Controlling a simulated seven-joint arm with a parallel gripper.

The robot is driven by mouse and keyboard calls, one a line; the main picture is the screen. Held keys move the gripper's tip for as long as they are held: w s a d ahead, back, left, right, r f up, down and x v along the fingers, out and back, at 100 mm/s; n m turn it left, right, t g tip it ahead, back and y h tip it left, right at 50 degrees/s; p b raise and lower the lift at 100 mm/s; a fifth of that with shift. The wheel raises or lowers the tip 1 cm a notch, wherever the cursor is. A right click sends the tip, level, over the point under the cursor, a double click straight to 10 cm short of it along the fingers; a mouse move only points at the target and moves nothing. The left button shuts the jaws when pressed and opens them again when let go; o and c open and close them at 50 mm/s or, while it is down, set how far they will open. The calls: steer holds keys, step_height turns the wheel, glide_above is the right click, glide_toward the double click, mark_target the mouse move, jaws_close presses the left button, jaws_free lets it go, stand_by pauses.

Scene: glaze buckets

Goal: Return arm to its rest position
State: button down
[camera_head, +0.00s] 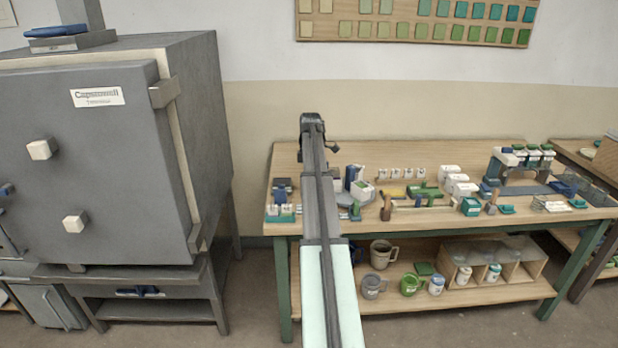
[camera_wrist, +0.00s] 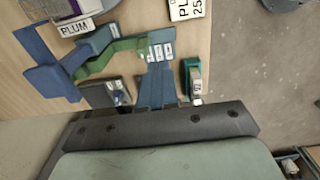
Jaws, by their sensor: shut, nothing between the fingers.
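My arm rises through the middle of the head view, from the bottom edge to above the back of the wooden workbench. My gripper (camera_head: 332,148) is a small dark shape at its far end, shut and empty, above the bench top and apart from the things on it. In the wrist view a dark bolted bar and a pale green part of my own arm fill the bottom. Beyond them are blue and green pieces, a white-labelled PLUM item (camera_wrist: 75,27) and a small green-and-white box (camera_wrist: 193,77).
The bench (camera_head: 400,153) holds white containers (camera_head: 449,173), small boxes and tools. A grey kiln (camera_head: 95,160) stands close on the left. Mugs (camera_head: 380,254) and a wooden divider (camera_head: 505,262) are on the lower shelf. A board of colour tiles (camera_head: 420,20) hangs above.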

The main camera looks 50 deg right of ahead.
stand_by(0.3)
steer(key=w+a+f+n+t+h, duration=0.1)
steer(key=w+a+f+t+h, duration=0.2)
steer(key=w+a, duration=0.9)
steer(key=s+a+f+m+g+y, duration=0.15)
steer(key=s+a+f, duration=0.25)
steer(key=a+f, duration=0.85)
steer(key=s+a+f+m+g+y, duration=0.1)
steer(key=s+a+f+g, duration=0.15)
steer(key=a+f, duration=0.95)
steer(key=s+a+f+m+g, duration=0.1)
steer(key=s+a+f+m, duration=0.1)
steer(key=s+a+f, duration=0.65)
steer(key=s+a+f+m+g, duration=0.15)
steer(key=s+a+f, duration=0.35)
steer(key=s+f, duration=0.6)
steer(key=s+a+f+m+g, duration=0.1)
steer(key=s+a, duration=0.2)
steer(key=s, duration=0.5)
steer(key=s+a+f+m+g, duration=0.1)
steer(key=s+a+f, duration=0.1)
steer(key=s, duration=0.7)
steer(key=s+a+f+m+g, duration=0.1)
steer(key=s+a+f+m, duration=0.1)
steer(key=s+a, duration=0.3)
steer(key=s, duration=0.4)
steer(key=shift+s, duration=0.2)
